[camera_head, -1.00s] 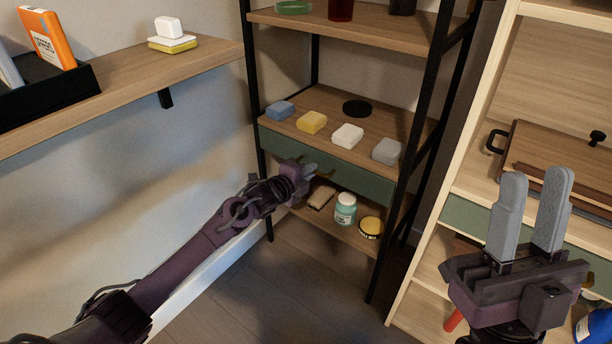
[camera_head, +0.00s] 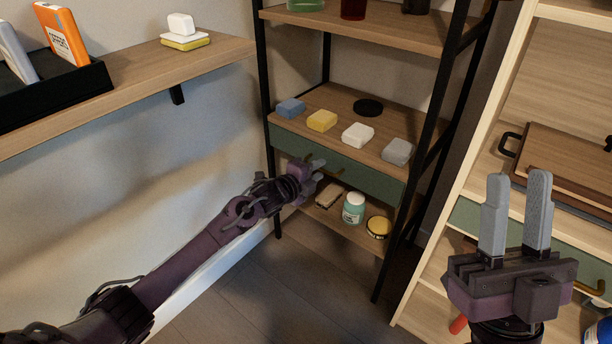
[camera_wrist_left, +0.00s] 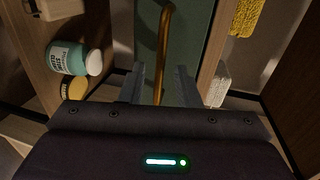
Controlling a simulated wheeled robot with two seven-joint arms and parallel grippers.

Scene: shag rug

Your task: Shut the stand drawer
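The stand (camera_head: 322,90) is a black-framed shelf unit with wooden shelves. Its green drawer front (camera_head: 370,182) lies under the middle shelf and looks about level with the shelf edge; I cannot tell whether a small gap is left. My left gripper (camera_head: 317,170) is at the drawer front. In the left wrist view, the left fingers (camera_wrist_left: 160,88) are apart, one on each side of the brass handle (camera_wrist_left: 165,40), without visibly gripping it. The green front (camera_wrist_left: 190,45) fills the background there. My right gripper (camera_head: 516,215) is open and empty, away from the stand.
Blue, yellow, white and grey blocks (camera_head: 357,136) sit on the shelf above the drawer. A teal jar (camera_head: 353,208) and a yellow tin (camera_head: 379,228) stand below it. A wall shelf (camera_head: 130,78) is at left. A wooden unit (camera_head: 470,182) stands at right.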

